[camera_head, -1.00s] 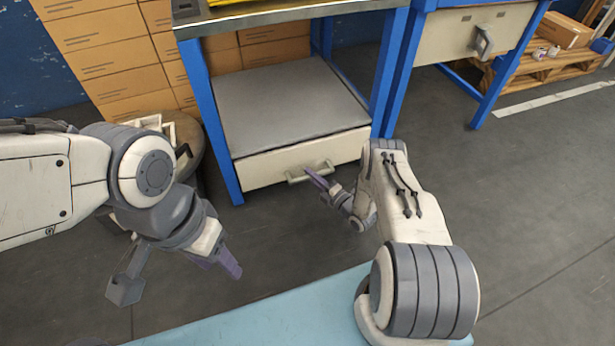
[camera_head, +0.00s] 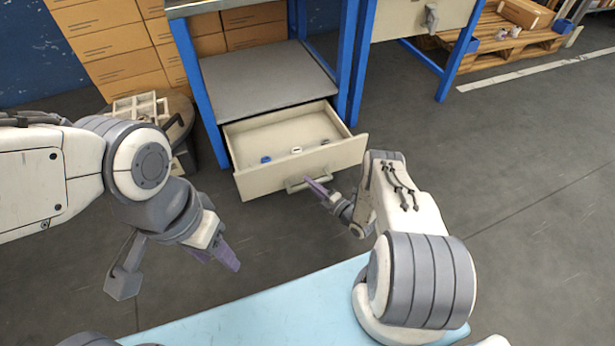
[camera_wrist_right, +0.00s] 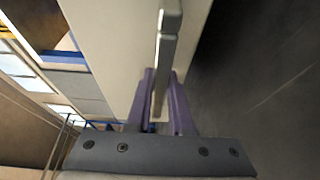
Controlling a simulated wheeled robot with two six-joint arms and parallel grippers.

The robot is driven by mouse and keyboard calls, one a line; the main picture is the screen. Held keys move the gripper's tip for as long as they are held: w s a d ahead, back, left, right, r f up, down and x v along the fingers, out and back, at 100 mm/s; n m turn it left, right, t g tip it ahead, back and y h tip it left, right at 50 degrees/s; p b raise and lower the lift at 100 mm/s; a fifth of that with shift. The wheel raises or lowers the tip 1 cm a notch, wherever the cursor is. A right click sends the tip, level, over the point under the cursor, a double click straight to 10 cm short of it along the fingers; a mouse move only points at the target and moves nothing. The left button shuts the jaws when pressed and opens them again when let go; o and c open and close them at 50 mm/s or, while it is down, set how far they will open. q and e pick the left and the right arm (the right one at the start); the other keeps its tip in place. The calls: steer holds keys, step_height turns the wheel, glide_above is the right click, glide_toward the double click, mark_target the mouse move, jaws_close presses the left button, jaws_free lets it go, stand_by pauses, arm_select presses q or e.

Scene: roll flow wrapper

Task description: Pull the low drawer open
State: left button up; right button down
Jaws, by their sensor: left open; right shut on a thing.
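The low drawer (camera_head: 250,183) is a cream drawer under the grey shelf of the blue-legged bench. It stands partly pulled out, and its inside shows several small items, one of them blue. Its front bar handle (camera_head: 294,187) also shows in the right wrist view (camera_wrist_right: 166,50). My right gripper (camera_head: 317,185) is at the handle; in the right wrist view its purple fingers (camera_wrist_right: 161,95) are shut on the bar from both sides. My left gripper (camera_head: 228,262) is open and empty, over the floor to the left and nearer than the drawer.
A round stool (camera_head: 180,112) with a white frame-like object stands left of the bench. Cardboard boxes (camera_head: 107,45) are stacked behind. A second bench with a closed drawer (camera_head: 400,20) is at the right. The light blue surface (camera_head: 250,305) is in front; grey floor lies between.

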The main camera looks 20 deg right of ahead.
steer(key=shift+s+d, duration=0.15)
steer(key=shift+s, duration=0.65)
steer(key=c, duration=0.8)
jaws_free()
steer(key=p+v, duration=0.4)
steer(key=v, duration=0.6)
steer(key=shift+s, duration=0.25)
